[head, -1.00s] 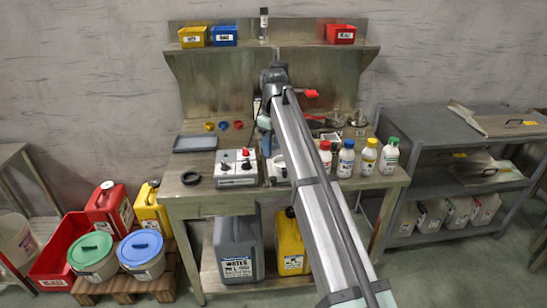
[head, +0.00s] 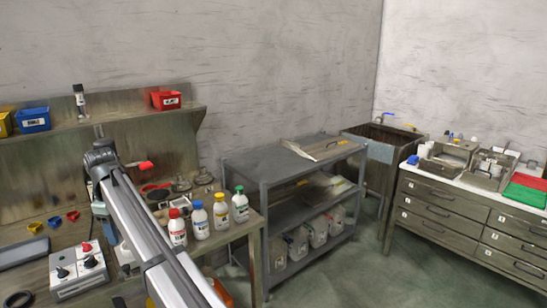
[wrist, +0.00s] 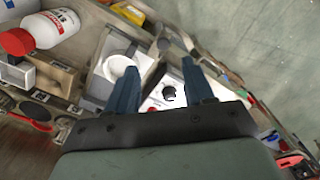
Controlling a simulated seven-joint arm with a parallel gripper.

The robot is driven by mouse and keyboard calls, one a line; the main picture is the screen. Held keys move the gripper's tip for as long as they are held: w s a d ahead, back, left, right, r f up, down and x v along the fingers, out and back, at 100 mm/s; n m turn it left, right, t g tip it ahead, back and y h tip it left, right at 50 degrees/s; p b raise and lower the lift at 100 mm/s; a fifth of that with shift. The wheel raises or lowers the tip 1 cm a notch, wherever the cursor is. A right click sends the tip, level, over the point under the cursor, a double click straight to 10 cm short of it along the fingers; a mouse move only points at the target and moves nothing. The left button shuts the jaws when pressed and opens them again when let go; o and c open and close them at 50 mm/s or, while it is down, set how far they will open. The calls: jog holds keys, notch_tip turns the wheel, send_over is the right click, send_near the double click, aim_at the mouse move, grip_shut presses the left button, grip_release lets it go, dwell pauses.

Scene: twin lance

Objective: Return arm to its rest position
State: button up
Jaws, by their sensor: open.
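My arm (head: 150,235) reaches from the bottom of the head view up over the workbench to a dark joint at the left. My gripper's fingers are hidden in the head view. In the wrist view my gripper (wrist: 160,70) shows two dark blue fingers spread apart, with nothing held between them. Beyond the fingers are a white cup-like thing (wrist: 119,69) and a white surface with a black knob. A white bottle with a red cap (wrist: 55,28) lies at the wrist view's upper left, apart from the fingers.
Several capped bottles (head: 221,212) stand on the workbench right of my arm. A control box (head: 77,270) is on its left. A shelf with red (head: 165,99) and blue (head: 33,119) bins is behind. A grey rack (head: 300,200) and a drawer cabinet (head: 465,223) stand right.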

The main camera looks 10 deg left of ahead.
jog(key=w+d+f+m+g+h, duration=0.1)
jog(key=w+d+f+m, duration=0.2)
jog(key=d+f, duration=1.25)
jog(key=w+d+f+m+g, duration=0.1)
jog(key=w+d+f+m, duration=0.2)
jog(key=d+f, duration=1.25)
jog(key=s+d+f+m, duration=0.1)
jog(key=s+d+f, duration=0.1)
jog(key=d+f, duration=0.35)
jog(key=s+d+f+m, duration=0.2)
jog(key=d+f, duration=0.1)
jog(key=f, duration=0.6)
jog(key=s+d+f+m+g, duration=0.1)
jog(key=s+d+f+m, duration=0.1)
jog(key=s+d+f, duration=0.6)
jog(key=s+d+f+m+g, duration=0.2)
jog(key=s+d+f, duration=0.3)
jog(key=s+d, duration=0.3)
jog(key=s+d+f+m, duration=0.2)
jog(key=s+d, duration=0.3)
jog(key=s, duration=0.5)
jog(key=s+d+f+m+g+y, duration=0.1)
jog(key=s+d+f+m, duration=0.1)
jog(key=s+d, duration=0.4)
jog(key=s, duration=0.4)
jog(key=shift+d+f+m+g, duration=0.15)
jog(key=shift+f+m+g, duration=0.15)
jog(key=shift+f+m, duration=0.1)
jog(key=shift+c, duration=0.4)
